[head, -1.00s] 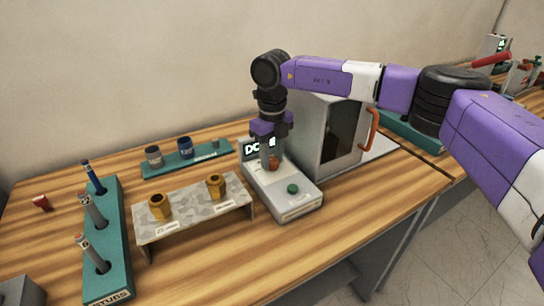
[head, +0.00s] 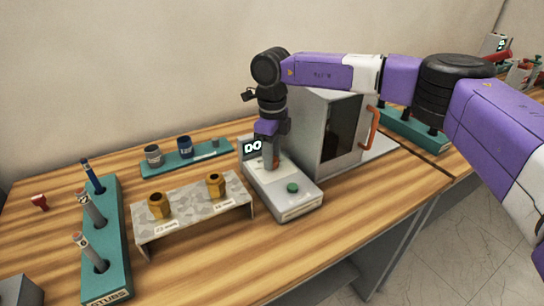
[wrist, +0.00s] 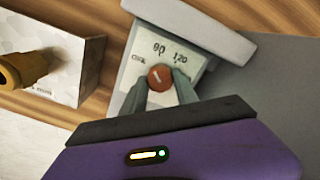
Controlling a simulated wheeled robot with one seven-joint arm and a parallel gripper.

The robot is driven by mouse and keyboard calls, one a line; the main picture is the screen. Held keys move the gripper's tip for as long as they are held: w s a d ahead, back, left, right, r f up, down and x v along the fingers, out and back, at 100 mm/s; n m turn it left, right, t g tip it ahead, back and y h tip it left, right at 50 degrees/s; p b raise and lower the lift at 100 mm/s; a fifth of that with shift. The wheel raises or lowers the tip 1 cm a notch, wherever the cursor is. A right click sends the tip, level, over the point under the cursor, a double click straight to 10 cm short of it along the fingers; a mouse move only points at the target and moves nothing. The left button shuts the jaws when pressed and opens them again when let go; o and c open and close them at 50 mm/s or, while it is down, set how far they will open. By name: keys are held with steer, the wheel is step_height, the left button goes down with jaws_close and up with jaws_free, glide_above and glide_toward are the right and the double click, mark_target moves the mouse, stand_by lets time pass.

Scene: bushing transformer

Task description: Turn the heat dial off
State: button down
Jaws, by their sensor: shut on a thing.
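The heat dial is a small round orange-brown knob (wrist: 160,78) with a pale pointer line, on the pale panel of a grey control box (head: 300,203). In the wrist view, printed marks, including what look like 90 and 120, sit above the knob. My gripper (wrist: 161,90) is shut on the knob, with one finger on each side of it. In the head view my gripper (head: 271,160) points straight down at the box, and the knob is mostly hidden by the fingers. A green button (head: 292,188) sits on the box's front part, and a lit display (head: 252,147) stands at its back.
A grey cabinet (head: 312,143) with an orange handle stands right behind the box. A speckled stand (head: 190,208) with two brass nuts is on the left. Teal racks (head: 118,250) stand farther left and behind. The wooden bench front is clear.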

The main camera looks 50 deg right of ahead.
steer(key=n, duration=0.4)
steer(key=shift+n, duration=0.3)
stand_by(0.3)
steer(key=c, duration=0.9)
jaws_free()
steer(key=shift+c, duration=0.2)
step_height(320, 180, up, 8)
steer(key=shift+f+b, duration=0.1)
steer(key=shift+b, duration=0.35)
